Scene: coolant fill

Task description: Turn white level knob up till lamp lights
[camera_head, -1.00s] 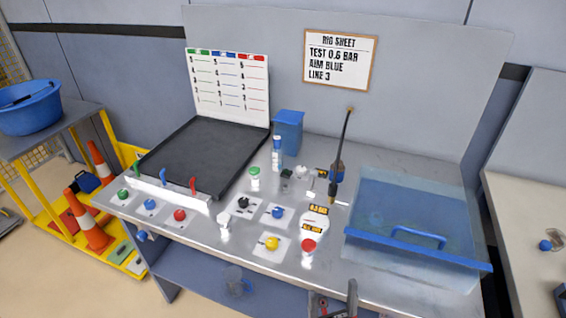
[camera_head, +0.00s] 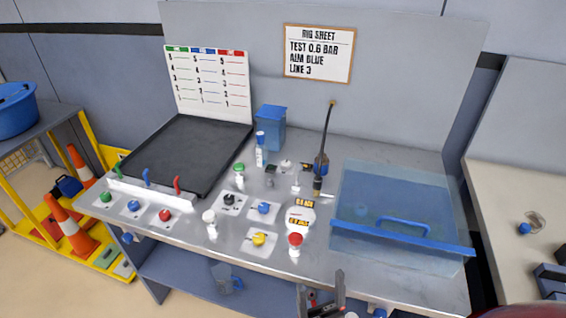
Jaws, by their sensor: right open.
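A small white knob-like piece (camera_head: 286,165) stands near the back middle of the steel bench (camera_head: 330,150); I take it as the white level knob, but it is too small to be sure. No lit lamp can be made out. My right gripper (camera_head: 322,298) is open and empty at the bottom edge, in front of the bench and well apart from the knobs. My left gripper is out of view.
A clear blue lidded box (camera_head: 395,205) fills the right. A black tray (camera_head: 185,155) lies left. An upright black hose (camera_head: 327,135) stands behind.

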